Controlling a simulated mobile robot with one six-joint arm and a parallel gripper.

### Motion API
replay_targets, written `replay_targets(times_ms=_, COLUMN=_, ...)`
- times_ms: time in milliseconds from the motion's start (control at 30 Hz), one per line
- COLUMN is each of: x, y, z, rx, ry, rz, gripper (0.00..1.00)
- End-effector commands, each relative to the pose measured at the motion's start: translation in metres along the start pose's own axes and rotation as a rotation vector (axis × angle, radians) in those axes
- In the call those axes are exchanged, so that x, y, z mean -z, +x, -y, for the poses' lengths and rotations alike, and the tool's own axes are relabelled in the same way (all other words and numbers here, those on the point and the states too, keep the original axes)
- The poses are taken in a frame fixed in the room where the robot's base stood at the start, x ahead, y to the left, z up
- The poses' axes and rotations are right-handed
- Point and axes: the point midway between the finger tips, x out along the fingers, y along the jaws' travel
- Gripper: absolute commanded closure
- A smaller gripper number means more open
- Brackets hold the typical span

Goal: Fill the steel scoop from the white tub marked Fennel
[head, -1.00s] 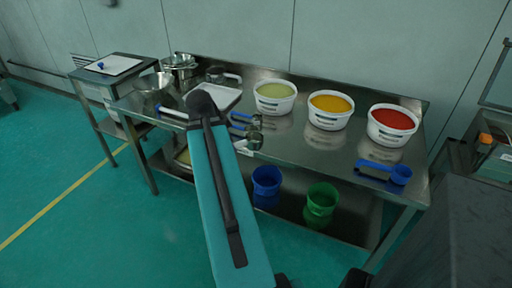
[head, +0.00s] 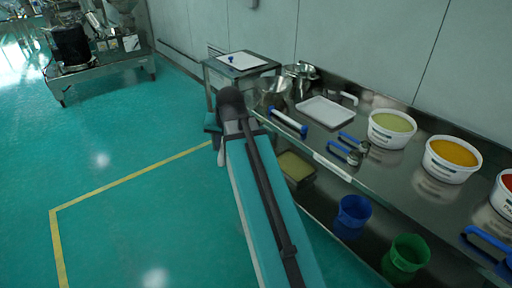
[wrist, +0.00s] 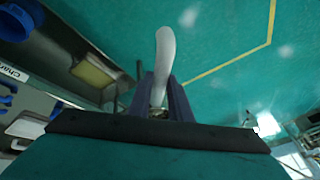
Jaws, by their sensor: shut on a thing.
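My gripper (wrist: 160,95) is shut on a pale, smooth, elongated thing (wrist: 166,45) with a rounded, bent end. In the head view this pale thing (head: 221,153) hangs below the arm's end, in front of the steel table and over the floor. I cannot tell whether it is the steel scoop. Three white tubs stand on the table: one with pale green contents (head: 389,138), one with orange-yellow contents (head: 446,172), and one with red contents (head: 503,207) cut by the right edge. Their labels are too small to read, so which is Fennel does not show.
Blue-handled tools (head: 352,153), a blue-and-white bar-shaped tool (head: 288,122), a white tray (head: 326,112) and steel bowls (head: 274,93) are on the table. A blue bucket (head: 352,213) and green bucket (head: 405,258) stand below. Open floor (head: 130,130) lies left.

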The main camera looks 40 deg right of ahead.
Motion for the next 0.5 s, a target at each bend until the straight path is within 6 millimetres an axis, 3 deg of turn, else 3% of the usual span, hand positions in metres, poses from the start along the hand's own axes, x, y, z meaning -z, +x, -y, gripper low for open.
replay_targets(times_ms=33, x=-0.003, y=-0.001, z=0.022, rx=0.029, ry=-0.069, rz=0.014, gripper=1.0)
replay_targets(times_ms=300, x=-0.033, y=-0.013, z=0.12, rx=0.173, ry=-0.416, rz=0.089, gripper=1.0)
replay_targets(times_ms=500, x=-0.054, y=-0.022, z=0.166, rx=0.244, ry=-0.589, rz=0.127, gripper=1.0)
